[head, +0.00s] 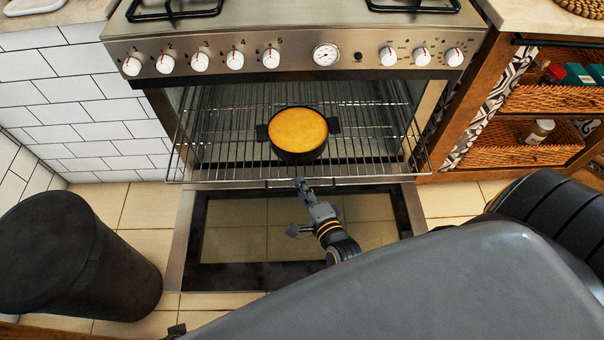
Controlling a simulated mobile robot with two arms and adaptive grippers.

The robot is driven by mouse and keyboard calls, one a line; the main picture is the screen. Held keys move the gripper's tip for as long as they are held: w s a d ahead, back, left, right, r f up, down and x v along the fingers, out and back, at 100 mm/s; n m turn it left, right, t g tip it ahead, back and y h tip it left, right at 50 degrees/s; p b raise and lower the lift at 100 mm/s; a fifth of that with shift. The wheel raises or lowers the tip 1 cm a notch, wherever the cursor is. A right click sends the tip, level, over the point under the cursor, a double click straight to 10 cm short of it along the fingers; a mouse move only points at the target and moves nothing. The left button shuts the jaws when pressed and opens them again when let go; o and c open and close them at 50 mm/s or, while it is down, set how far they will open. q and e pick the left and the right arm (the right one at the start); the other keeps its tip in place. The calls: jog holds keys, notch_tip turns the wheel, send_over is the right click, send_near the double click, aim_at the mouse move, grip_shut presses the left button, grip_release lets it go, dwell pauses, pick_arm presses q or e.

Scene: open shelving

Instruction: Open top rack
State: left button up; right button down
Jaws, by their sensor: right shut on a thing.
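The oven (290,62) stands with its glass door (235,240) folded down flat in front of it. The wire top rack (375,135) sits in the oven opening, and its front edge reaches out toward the lowered door. A dark two-handled pot with yellow-orange content (298,132) stands upright on the rack, near its middle. My right gripper (301,184) is shut at the middle of the rack's front edge, just in front of the pot; its fingertips are small in view. My left gripper is not in view.
A dark cylindrical bin (75,255) stands on the tiled floor at left. A wooden shelf unit with wicker baskets (510,145) stands right of the oven. A white tiled wall (75,85) lies left. My own grey body parts cover the lower right.

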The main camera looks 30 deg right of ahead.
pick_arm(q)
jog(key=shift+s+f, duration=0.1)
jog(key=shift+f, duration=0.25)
pick_arm(e)
jog(key=shift+s+a+f, duration=0.2)
jog(key=shift+s+f, duration=0.25)
jog(key=c, duration=1.5)
grip_release()
jog(key=shift+w, duration=0.15)
jog(key=shift+r, duration=0.2)
jog(key=s, duration=0.4)
jog(key=s+r, duration=0.1)
jog(key=s, duration=0.3)
jog(key=s+r, duration=0.1)
jog(key=s, duration=0.2)
jog(key=shift+s+a+r, duration=0.15)
jog(key=shift+s+a, duration=0.1)
jog(key=shift+s, duration=0.15)
